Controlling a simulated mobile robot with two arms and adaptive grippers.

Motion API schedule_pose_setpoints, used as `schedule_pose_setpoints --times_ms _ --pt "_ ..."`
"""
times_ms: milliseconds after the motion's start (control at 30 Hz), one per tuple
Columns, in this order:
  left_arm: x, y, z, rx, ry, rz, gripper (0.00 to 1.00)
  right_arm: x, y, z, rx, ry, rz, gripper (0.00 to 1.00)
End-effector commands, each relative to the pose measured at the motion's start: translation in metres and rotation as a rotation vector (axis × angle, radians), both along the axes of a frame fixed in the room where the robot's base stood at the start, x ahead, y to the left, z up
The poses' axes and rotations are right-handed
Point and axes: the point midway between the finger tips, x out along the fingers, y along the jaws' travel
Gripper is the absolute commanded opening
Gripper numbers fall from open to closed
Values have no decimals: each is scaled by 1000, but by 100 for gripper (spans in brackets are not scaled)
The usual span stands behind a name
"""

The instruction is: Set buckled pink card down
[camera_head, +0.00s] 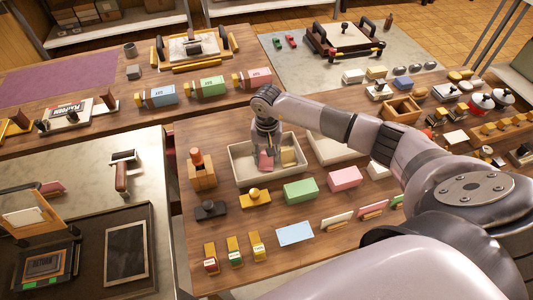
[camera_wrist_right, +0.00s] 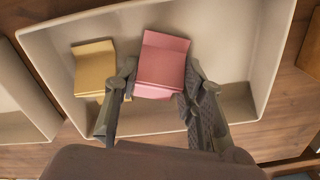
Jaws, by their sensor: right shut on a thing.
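The buckled pink card (camera_wrist_right: 163,62) is bent across its width and is held between the fingers of my right gripper (camera_wrist_right: 158,92). It is over or inside a cream tray (camera_wrist_right: 225,42); I cannot tell whether it touches the tray floor. In the head view, my right gripper (camera_head: 267,150) points down into this tray (camera_head: 240,171), with the pink card (camera_head: 266,160) at its fingertips. A bent yellow card (camera_wrist_right: 93,68) lies in the tray just left of the pink one, and also shows in the head view (camera_head: 288,156). My left gripper is not in view.
A second cream tray (camera_head: 335,150) stands just right, partly behind my arm. Green (camera_head: 301,191) and pink (camera_head: 345,178) blocks, a yellow-handled stamp (camera_head: 255,198) and a wooden holder (camera_head: 201,172) stand close around the tray. A pale blue card (camera_head: 295,233) lies in front.

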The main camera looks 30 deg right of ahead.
Motion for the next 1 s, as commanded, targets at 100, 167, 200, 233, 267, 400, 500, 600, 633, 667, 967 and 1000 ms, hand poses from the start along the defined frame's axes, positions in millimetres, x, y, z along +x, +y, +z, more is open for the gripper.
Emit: schedule_pose_setpoints --times_ms 100,167,200,233,267,400,500,600,633,667,967,1000 --pt "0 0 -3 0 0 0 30 0 0 -2 0 0 0 26" --pt "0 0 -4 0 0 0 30 0 0 -2 -1 -1 0 38" --pt "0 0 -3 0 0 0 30 0 0 -1 0 0 0 40" --pt "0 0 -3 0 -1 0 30 0 0 -1 0 0 0 42" --pt "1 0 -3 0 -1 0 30 0 0 -1 0 0 0 44" --pt "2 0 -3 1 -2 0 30 0 0 -1 0 0 0 46" --pt "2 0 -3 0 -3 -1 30 0 0 -1 0 0 0 46" --pt "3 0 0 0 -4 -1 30 0 0 1 0 0 0 46" --pt "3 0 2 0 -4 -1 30 0 0 2 1 1 0 46" --pt "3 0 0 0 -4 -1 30 0 0 3 1 -1 0 46" --pt "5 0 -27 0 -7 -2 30 2 -1 56 0 -9 1 46" --pt "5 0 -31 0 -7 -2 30 2 -1 65 0 -7 1 46"
